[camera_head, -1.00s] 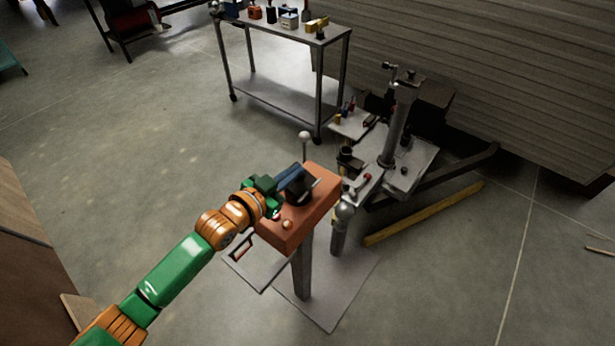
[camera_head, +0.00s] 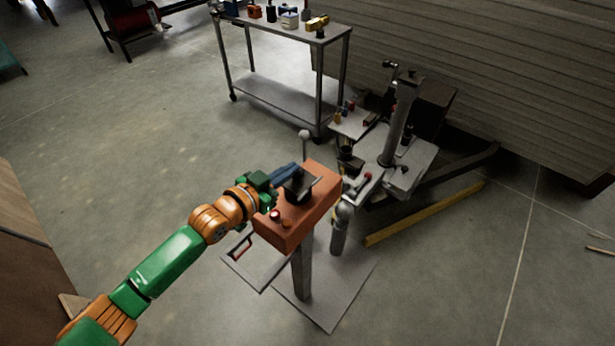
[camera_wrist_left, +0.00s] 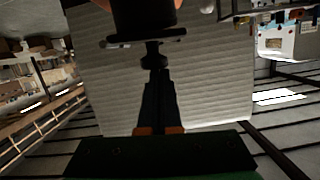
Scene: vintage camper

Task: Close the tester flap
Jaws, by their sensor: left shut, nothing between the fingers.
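The tester is an orange-brown box (camera_head: 290,228) on a grey post. A dark flap (camera_head: 301,180) sits on its top, looking close to level; whether it is fully down cannot be told. My left gripper (camera_head: 287,170) is beside the flap at the box's far left edge, its fingers partly hidden. In the left wrist view the gripper fingers (camera_wrist_left: 158,92) are together with nothing between them. They point at a dark round part with a thin plate edge (camera_wrist_left: 145,41), close to the tips; contact cannot be told. My right gripper is not in view.
A red button (camera_head: 274,215) is on the box's near end. A white-knobbed lever (camera_head: 304,135) stands behind the box. A trailer hitch with a jack post (camera_head: 400,120) is close on the right. A wheeled cart (camera_head: 285,100) stands behind. Floor to the left is clear.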

